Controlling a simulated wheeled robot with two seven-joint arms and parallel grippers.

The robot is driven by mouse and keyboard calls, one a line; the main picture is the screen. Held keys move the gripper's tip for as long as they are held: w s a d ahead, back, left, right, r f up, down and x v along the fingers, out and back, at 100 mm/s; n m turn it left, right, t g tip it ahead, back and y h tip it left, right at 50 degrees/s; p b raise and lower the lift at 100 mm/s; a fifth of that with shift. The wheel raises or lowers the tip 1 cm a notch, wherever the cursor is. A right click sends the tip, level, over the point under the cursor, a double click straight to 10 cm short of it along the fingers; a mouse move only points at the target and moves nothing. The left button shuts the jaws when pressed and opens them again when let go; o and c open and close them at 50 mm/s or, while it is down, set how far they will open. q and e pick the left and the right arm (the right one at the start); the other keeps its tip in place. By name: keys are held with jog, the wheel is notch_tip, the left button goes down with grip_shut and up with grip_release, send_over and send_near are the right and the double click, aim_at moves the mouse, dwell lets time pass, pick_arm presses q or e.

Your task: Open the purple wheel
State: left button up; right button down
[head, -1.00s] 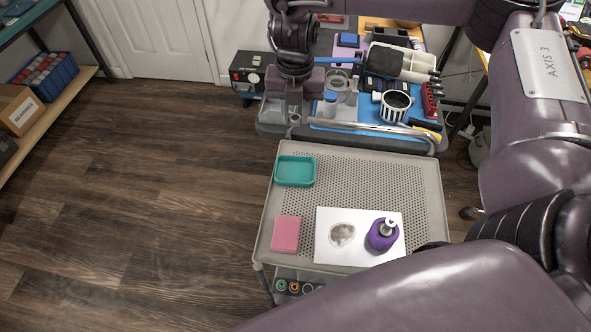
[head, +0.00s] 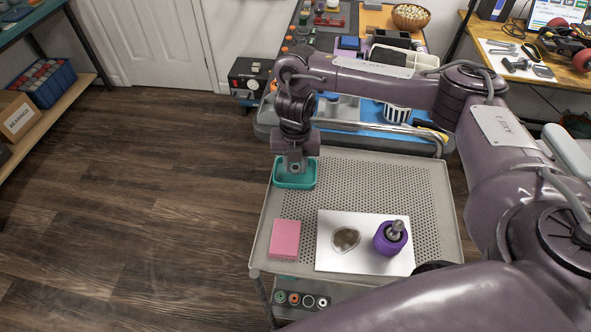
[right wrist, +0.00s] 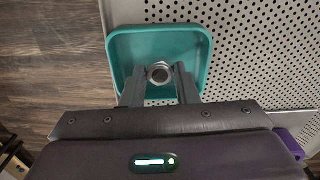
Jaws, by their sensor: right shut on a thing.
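My right gripper (head: 295,167) is at the teal tray (head: 283,185) at the cart's far left corner, well away from the wheel. In the right wrist view the gripper (right wrist: 159,80) is shut on a round metal nut (right wrist: 159,73), held over the teal tray (right wrist: 120,50). I cannot tell whether the nut touches the tray floor. My left gripper is out of view.
A pink block (head: 285,239) lies on the cart (head: 395,185) left of the white plate. Behind the cart, a workbench (head: 350,20) is crowded with tools and boxes. The wooden floor at left is clear.

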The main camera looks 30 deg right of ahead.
jog(key=shift+f, duration=0.9)
jog(key=shift+f, duration=0.15)
jog(key=c, duration=1.1)
grip_release()
notch_tip(320, 180, up, 12)
jog(key=p, duration=0.4)
jog(key=shift+r, duration=0.2)
jog(key=shift+f, duration=0.1)
